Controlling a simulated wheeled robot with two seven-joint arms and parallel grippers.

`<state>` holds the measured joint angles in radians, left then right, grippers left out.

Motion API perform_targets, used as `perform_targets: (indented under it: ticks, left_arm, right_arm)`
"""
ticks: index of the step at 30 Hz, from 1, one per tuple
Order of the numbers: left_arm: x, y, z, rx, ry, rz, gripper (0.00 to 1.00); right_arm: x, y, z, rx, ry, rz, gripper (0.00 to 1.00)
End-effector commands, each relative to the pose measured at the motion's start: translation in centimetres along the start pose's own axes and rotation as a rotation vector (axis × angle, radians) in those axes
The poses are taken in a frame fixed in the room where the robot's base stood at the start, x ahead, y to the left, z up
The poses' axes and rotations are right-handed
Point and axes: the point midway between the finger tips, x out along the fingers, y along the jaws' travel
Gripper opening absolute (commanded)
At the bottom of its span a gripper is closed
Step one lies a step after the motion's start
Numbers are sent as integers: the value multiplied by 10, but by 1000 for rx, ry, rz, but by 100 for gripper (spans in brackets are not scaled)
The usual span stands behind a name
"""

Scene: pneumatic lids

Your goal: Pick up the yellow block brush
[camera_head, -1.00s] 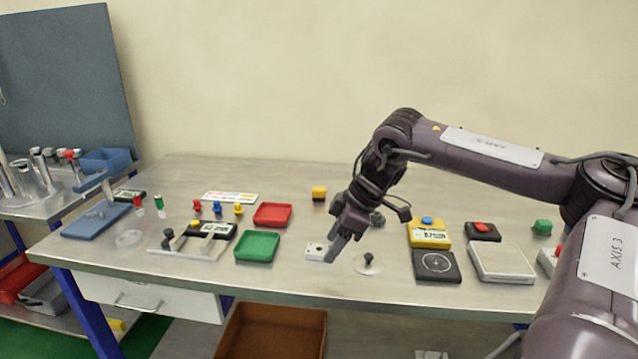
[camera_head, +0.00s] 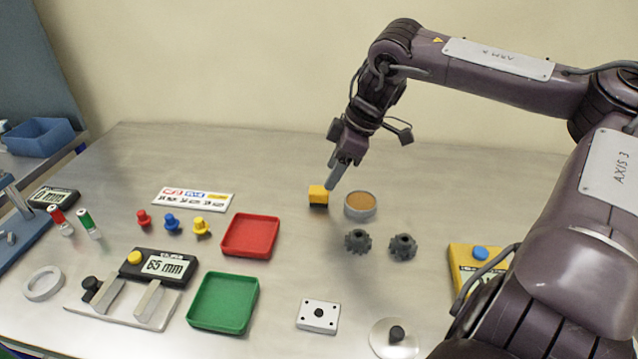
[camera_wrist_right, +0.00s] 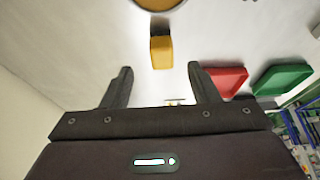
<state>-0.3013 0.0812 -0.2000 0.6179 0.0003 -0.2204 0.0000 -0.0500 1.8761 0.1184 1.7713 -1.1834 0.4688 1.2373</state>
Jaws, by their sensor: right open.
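The yellow block brush (camera_head: 318,196) stands on the metal table, with a yellow top and a dark lower part. My right gripper (camera_head: 334,186) is just above it and to its right in the head view, pointing down. In the right wrist view the brush (camera_wrist_right: 161,50) lies ahead of my right gripper (camera_wrist_right: 160,82), roughly centred between the two spread fingers and beyond their tips. The gripper is open and empty. My left gripper is not in view.
A round tan-filled dish (camera_head: 360,205) stands close to the right of the brush. Two dark gears (camera_head: 357,241) lie in front of it. A red tray (camera_head: 250,236) and a green tray (camera_head: 223,303) lie to the left. The table behind the brush is clear.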

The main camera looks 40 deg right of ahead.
Motion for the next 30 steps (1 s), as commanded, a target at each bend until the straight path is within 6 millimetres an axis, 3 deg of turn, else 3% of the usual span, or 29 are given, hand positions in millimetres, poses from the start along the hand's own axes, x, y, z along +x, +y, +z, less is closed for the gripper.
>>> perform_targets:
  ticks: [9,18,29,30]
  left_arm:
    - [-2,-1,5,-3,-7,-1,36]
    - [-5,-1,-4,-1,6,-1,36]
    - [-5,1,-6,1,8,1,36]
    - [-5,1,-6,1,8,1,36]
  right_arm:
    - [30,0,-1,0,-4,-2,55]
    - [65,1,-5,1,-3,-2,55]
    - [72,1,-6,0,1,0,55]
    - [72,1,-6,0,1,0,49]
